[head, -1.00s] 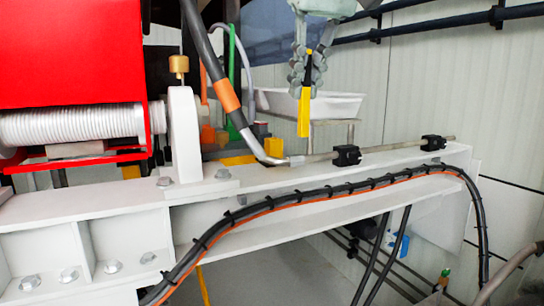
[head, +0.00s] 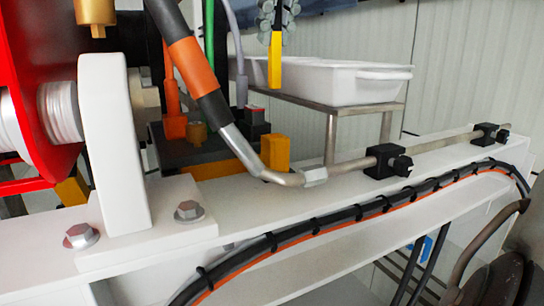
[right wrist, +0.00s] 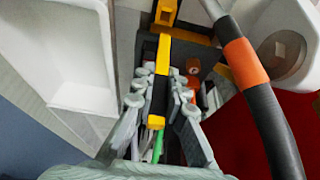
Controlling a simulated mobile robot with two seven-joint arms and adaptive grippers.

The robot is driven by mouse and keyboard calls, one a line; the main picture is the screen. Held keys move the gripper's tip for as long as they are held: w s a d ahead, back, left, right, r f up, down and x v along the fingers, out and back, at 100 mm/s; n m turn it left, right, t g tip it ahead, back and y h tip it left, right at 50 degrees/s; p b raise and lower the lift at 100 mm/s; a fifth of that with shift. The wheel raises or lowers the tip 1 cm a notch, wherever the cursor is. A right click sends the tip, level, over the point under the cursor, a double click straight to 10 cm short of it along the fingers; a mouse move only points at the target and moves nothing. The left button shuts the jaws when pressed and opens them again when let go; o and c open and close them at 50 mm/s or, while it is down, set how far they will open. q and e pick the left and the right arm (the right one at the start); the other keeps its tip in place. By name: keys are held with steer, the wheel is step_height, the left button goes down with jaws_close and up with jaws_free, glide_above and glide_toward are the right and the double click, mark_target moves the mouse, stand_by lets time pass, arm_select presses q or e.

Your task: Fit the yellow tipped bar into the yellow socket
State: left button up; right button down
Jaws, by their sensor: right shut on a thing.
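My right gripper (head: 279,12) is at the top of the head view, partly cut off, and is shut on the black middle of the yellow tipped bar (head: 275,58). The bar hangs upright with its yellow tip down, apart from anything below. In the right wrist view the gripper (right wrist: 160,97) has its fingers on both sides of the bar (right wrist: 163,55). An upright yellow block (head: 275,152), which looks like the yellow socket, stands below the bar on the dark unit. It also seems to show in the right wrist view (right wrist: 165,12); its opening cannot be made out. My left gripper is not in view.
A thick black hose with an orange band (head: 192,62) slants down in front of the dark unit. Orange (head: 173,127) and green plugs stand behind it. A white tray (head: 335,80) is on a metal stand at the right. A white beam (head: 240,215) runs in front.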

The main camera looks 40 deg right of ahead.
mark_target(279, 50)
steer(key=shift+w+d, duration=0.2)
steer(key=shift+w, duration=0.05)
steer(key=shift+d+f, duration=0.1)
steer(key=shift+f, duration=0.25)
step_height(279, 50, down, 5)
steer(key=shift+f, duration=2.1)
steer(key=c, duration=1.6)
jaws_free()
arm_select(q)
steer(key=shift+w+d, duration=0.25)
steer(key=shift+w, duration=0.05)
arm_select(e)
steer(key=shift+o, duration=0.2)
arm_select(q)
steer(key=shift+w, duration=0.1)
arm_select(e)
steer(key=v, duration=1.2)
